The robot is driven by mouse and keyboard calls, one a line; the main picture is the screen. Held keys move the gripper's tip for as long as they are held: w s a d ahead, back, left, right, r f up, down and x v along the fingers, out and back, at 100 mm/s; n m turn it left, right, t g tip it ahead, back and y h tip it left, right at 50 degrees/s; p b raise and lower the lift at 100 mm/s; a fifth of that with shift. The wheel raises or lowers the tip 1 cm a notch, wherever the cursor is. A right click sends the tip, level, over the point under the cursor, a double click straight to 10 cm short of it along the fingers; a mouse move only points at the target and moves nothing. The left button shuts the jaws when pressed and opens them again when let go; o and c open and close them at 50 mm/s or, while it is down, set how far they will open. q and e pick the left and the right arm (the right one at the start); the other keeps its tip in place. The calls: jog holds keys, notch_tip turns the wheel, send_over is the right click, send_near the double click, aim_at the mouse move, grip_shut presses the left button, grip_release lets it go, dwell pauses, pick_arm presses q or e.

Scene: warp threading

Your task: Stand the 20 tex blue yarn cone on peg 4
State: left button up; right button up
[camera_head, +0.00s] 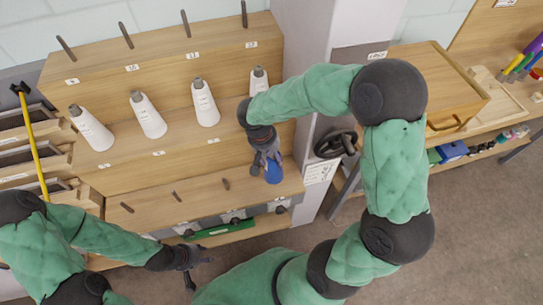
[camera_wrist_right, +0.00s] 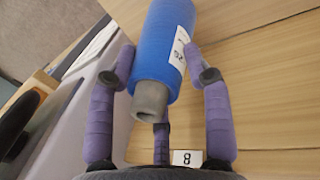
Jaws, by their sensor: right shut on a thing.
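My right gripper (camera_head: 266,155) is shut on a blue yarn cone (camera_head: 273,172), above the right end of the lowest step. In the right wrist view the blue cone (camera_wrist_right: 163,50) has its grey tip (camera_wrist_right: 150,101) toward my palm, between the purple fingers (camera_wrist_right: 160,75). Its white label (camera_wrist_right: 180,50) is only partly readable. Its base is outside that view. Three bare pegs show on the lowest step, the rightmost one (camera_head: 225,184) left of the cone. Peg 4 cannot be made out; the right end is partly hidden by my gripper and the cone. My left gripper (camera_head: 193,266) is open and empty at the lower left.
Several white cones (camera_head: 205,103) stand on the middle step. The top step has bare pegs (camera_head: 186,23). A number 8 label (camera_wrist_right: 187,158) shows in the wrist view. A grey post (camera_head: 325,70) stands right of the rack. A green tool (camera_head: 222,229) lies below the lowest step.

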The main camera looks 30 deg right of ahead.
jog(key=shift+f+b, duration=0.4)
jog(key=shift+f, duration=0.05)
jog(key=o, duration=1)
jog(key=shift+o, duration=0.2)
jog(key=v, duration=1.2)
